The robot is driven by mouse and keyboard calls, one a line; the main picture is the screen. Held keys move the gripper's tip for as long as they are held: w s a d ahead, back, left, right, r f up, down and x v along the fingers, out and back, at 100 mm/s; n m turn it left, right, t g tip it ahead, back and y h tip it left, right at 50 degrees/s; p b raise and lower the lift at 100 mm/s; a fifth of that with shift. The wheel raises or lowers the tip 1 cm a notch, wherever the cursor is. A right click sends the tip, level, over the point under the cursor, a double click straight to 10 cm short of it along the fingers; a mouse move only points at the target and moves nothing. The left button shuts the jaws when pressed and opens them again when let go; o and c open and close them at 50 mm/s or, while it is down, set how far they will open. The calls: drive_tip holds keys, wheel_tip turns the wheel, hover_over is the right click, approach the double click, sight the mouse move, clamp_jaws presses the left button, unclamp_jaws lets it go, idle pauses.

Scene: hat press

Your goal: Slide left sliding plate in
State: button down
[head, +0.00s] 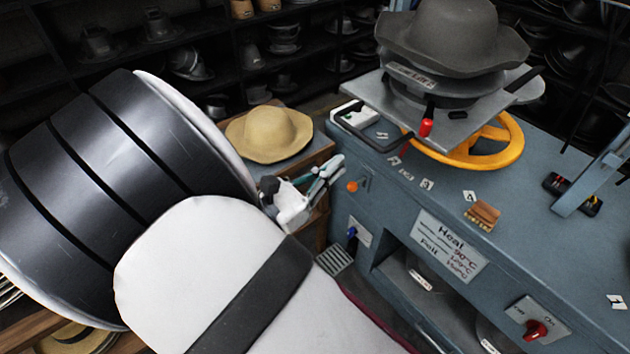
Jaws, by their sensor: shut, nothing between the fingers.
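A grey metal plate (385,101) sticks out to the left on the blue-grey press bench, under a stack with a dark grey felt hat (452,35) on top. I take it for the left sliding plate. A red-tipped handle (426,127) stands at its front edge. My gripper (328,168) is shut and empty. It is left of the bench and lower in the picture than the plate, apart from it. The plate's far part is hidden by the stack.
A yellow handwheel (490,150) sits below the plate. The bench (545,225) carries small labels, a brush (482,214) and a blue upright (595,170) at right. Dark hat shelves fill the back.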

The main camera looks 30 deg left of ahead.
drive_tip(key=b+x, duration=0.1)
drive_tip(key=x, duration=0.4)
drive_tip(key=shift+w+d, duration=0.2)
drive_tip(key=shift+w, duration=0.15)
drive_tip(key=shift+w, duration=0.1)
drive_tip(key=f+b+x, duration=0.1)
drive_tip(key=b+x, duration=0.1)
drive_tip(key=x, duration=0.6)
drive_tip(key=f+b+x, duration=0.2)
drive_tip(key=x, duration=0.7)
drive_tip(key=w+f+b+x, duration=0.1)
drive_tip(key=f+b+x, duration=0.1)
drive_tip(key=x, duration=0.7)
drive_tip(key=shift+d, duration=0.35)
drive_tip(key=shift+w+d, duration=0.15)
drive_tip(key=shift+w, duration=0.2)
drive_tip(key=shift+d+r, duration=0.1)
